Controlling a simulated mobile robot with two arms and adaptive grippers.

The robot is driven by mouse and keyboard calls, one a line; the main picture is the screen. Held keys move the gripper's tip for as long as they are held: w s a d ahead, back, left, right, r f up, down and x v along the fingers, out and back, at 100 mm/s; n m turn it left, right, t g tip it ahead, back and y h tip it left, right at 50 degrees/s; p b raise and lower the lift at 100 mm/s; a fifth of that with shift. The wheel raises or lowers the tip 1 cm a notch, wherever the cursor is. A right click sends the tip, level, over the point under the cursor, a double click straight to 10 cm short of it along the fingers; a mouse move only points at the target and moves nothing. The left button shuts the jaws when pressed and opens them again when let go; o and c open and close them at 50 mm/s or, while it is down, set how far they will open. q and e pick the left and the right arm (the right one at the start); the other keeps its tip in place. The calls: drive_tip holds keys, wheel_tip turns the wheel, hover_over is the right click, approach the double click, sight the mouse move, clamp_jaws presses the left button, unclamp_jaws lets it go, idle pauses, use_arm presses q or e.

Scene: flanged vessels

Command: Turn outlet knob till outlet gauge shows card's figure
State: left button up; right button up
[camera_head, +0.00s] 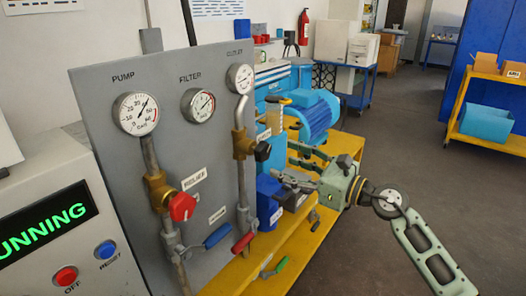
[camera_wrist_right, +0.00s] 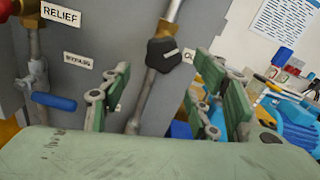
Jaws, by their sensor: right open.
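The outlet knob is a black knob (camera_head: 262,151) on a brass valve at the right of the grey panel; it also shows in the right wrist view (camera_wrist_right: 163,54). The outlet gauge (camera_head: 240,78) sits above it at the panel's top right; its reading is too small to tell. My right gripper (camera_head: 281,182) is open and empty, below and right of the knob in the head view. In the wrist view (camera_wrist_right: 165,85) the knob appears between and beyond the spread fingers, apart from them. I cannot make out a card with a figure. My left gripper is not in view.
The pump gauge (camera_head: 135,113), filter gauge (camera_head: 197,105) and red relief knob (camera_head: 182,207) are further left on the panel. Blue (camera_head: 218,236), red (camera_head: 243,243) and green (camera_head: 275,267) lever handles stick out low down. A blue motor (camera_head: 314,115) stands behind my right gripper.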

sight(265, 156)
drive_tip(key=shift+n, duration=0.3)
drive_tip(key=x, duration=0.2)
drive_tip(key=p+x, duration=0.1)
drive_tip(key=x, duration=0.1)
drive_tip(key=p+x, duration=0.1)
drive_tip(key=x, duration=0.1)
drive_tip(key=shift+w+a+r, duration=0.1)
drive_tip(key=shift+a+r, duration=0.2)
drive_tip(key=shift+r, duration=0.1)
drive_tip(key=shift+w+a+f, duration=0.15)
drive_tip(key=shift+w+a, duration=0.25)
drive_tip(key=shift+a, duration=0.1)
drive_tip(key=shift+c, duration=0.7)
drive_tip(key=c, duration=1)
drive_tip(key=shift+o, duration=0.2)
drive_tip(key=shift+f, duration=0.1)
drive_tip(key=shift+f, duration=0.1)
drive_tip(key=shift+s+m+p, duration=0.1)
drive_tip(key=shift+m+p, duration=0.2)
drive_tip(key=shift+m, duration=0.1)
